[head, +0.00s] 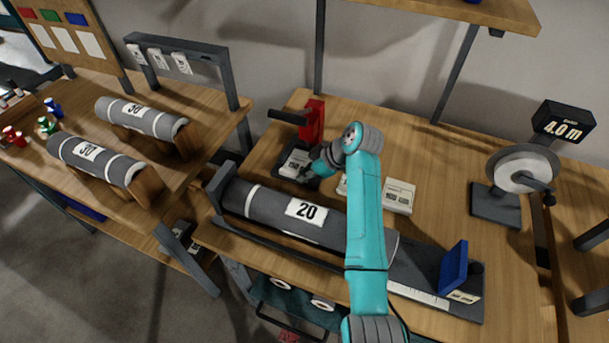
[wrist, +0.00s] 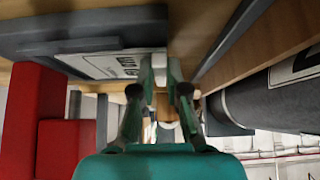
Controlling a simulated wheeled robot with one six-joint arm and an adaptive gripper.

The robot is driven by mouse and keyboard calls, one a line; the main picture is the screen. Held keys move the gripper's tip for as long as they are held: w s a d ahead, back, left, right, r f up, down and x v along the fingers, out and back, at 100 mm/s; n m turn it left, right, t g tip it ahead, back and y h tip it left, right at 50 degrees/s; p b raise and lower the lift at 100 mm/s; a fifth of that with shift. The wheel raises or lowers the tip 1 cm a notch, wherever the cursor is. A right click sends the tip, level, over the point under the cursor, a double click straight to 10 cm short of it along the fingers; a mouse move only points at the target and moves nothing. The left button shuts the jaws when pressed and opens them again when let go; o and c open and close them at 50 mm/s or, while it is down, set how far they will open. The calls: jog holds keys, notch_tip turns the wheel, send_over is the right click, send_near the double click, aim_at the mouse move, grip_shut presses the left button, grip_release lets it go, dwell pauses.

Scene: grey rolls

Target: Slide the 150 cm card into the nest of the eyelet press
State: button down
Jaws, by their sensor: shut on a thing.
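The red eyelet press (head: 313,118) stands at the back of the bench, left of my arm; its red body also fills the left of the wrist view (wrist: 55,120). Its dark nest (head: 283,171) is a low tray at the foot of the press. A white card (head: 297,160) with dark print lies in or over the nest; its lettering is too small to read. My gripper (head: 314,172) is at the card's right edge, shut on it. In the wrist view the card (wrist: 100,66) reaches from the fingertips (wrist: 160,76) into the dark nest; full seating cannot be told.
A grey roll marked 20 (head: 265,203) lies in front of the press. Other white cards (head: 399,195) lie right of my arm. A blue block (head: 454,267) stands at the front right, a reel (head: 521,170) at the right. Bare bench lies behind my arm (head: 420,155).

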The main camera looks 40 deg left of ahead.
jog(key=shift+w, duration=0.25)
jog(key=shift+w+a, duration=0.1)
jog(key=shift+w, duration=0.2)
jog(key=shift+w+a, duration=0.1)
jog(key=shift+w, duration=0.2)
jog(key=c, duration=1.1)
grip_release()
jog(key=v, duration=1.2)
